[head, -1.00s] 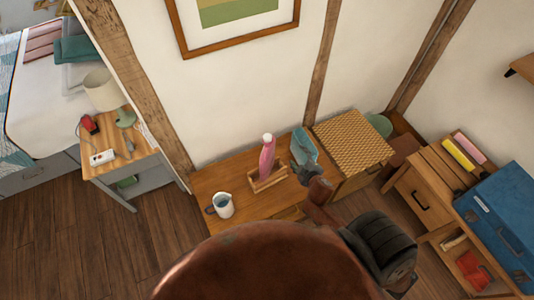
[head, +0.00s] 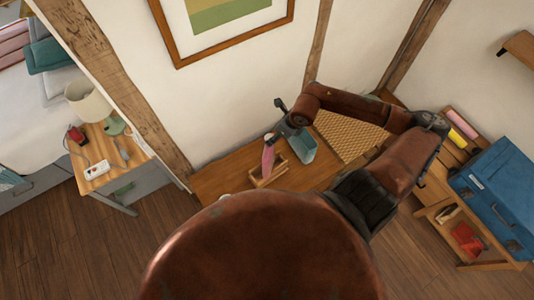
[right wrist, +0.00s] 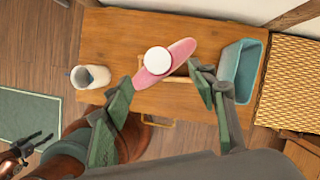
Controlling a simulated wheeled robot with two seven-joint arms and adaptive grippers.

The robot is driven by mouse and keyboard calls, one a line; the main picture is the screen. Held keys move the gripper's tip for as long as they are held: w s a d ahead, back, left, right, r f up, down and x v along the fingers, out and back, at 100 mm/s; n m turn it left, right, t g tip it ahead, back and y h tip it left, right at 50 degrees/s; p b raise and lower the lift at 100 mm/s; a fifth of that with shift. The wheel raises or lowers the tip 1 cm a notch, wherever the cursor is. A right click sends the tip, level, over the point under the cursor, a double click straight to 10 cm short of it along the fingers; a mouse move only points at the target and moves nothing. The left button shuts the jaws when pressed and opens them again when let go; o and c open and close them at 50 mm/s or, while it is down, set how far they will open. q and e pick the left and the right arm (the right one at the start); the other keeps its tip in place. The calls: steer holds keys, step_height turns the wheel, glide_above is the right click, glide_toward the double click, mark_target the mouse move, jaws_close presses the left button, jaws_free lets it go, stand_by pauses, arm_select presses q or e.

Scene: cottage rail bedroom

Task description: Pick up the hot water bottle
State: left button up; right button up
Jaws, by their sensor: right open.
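The pink hot water bottle (head: 268,158) stands upright in a wooden holder (head: 268,179) on the wooden table. In the right wrist view the bottle (right wrist: 170,55) is seen from above, with a round white top. My right gripper (head: 283,122) is open above the bottle. In the right wrist view the fingers of this gripper (right wrist: 162,78) are spread, one on each side of the bottle in the picture, with no clear contact. A small dark gripper, likely my left (right wrist: 38,143), shows at the lower left of that view; its jaw state is unclear.
A teal bin (right wrist: 243,70) and a woven box (head: 345,135) stand right of the bottle. A white mug (right wrist: 90,77) stands to its left. The wall is close behind the table (right wrist: 120,40). A blue case (head: 497,190) sits on a bench at the right.

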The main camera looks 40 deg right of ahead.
mark_target(269, 137)
steer(key=x, duration=0.4)
steer(key=p+x, duration=0.1)
steer(key=x, duration=0.1)
steer(key=shift+w+a+f, duration=0.2)
steer(key=shift+w, duration=0.3)
steer(key=shift+c, duration=0.3)
jaws_close()
steer(key=shift+r, duration=0.1)
